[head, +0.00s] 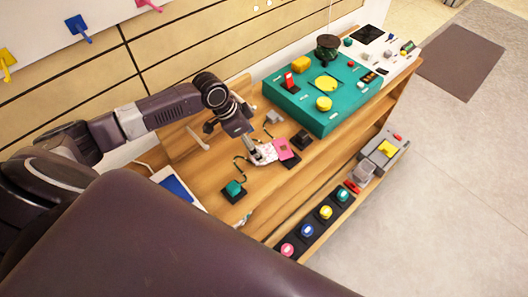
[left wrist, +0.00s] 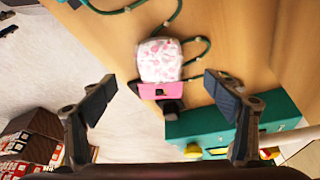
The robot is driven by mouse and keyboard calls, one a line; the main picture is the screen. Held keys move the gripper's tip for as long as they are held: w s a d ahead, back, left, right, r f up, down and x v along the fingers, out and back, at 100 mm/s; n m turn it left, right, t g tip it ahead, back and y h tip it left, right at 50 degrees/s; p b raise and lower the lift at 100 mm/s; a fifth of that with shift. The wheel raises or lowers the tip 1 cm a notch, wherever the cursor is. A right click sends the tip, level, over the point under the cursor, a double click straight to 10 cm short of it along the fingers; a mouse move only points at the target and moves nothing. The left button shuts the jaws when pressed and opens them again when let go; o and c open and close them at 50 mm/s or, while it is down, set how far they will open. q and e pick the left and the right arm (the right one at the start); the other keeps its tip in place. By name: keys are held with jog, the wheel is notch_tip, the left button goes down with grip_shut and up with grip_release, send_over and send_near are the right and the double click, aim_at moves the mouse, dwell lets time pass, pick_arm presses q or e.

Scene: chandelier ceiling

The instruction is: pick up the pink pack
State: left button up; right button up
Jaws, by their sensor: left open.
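A soft white pack with a pink pattern (head: 265,154) lies on the wooden bench top; it also shows in the left wrist view (left wrist: 160,60). A flat pink piece (head: 283,149) lies right against it, and in the left wrist view this pink piece (left wrist: 161,91) sits at the pack's lower edge. My left gripper (head: 250,144) is beside and above the pack and partly covers it in the head view. My right gripper is not in view.
A teal control box (head: 322,114) with yellow and red knobs stands behind the pack. A black base with a teal button (head: 234,189) is nearer. A dark block (head: 301,140) and cables lie close by. A lower shelf holds coloured buttons (head: 325,212).

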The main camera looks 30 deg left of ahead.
aim_at(263, 152)
pick_arm(q)
jog(key=shift+x, duration=1.1)
jog(key=shift+w+d+f, duration=0.1)
jog(key=shift+d+f, duration=0.25)
jog(key=shift+f, duration=0.3)
jog(key=x, duration=0.2)
jog(key=shift+f, duration=0.25)
jog(key=shift+w, duration=0.1)
jog(key=shift+f, duration=0.25)
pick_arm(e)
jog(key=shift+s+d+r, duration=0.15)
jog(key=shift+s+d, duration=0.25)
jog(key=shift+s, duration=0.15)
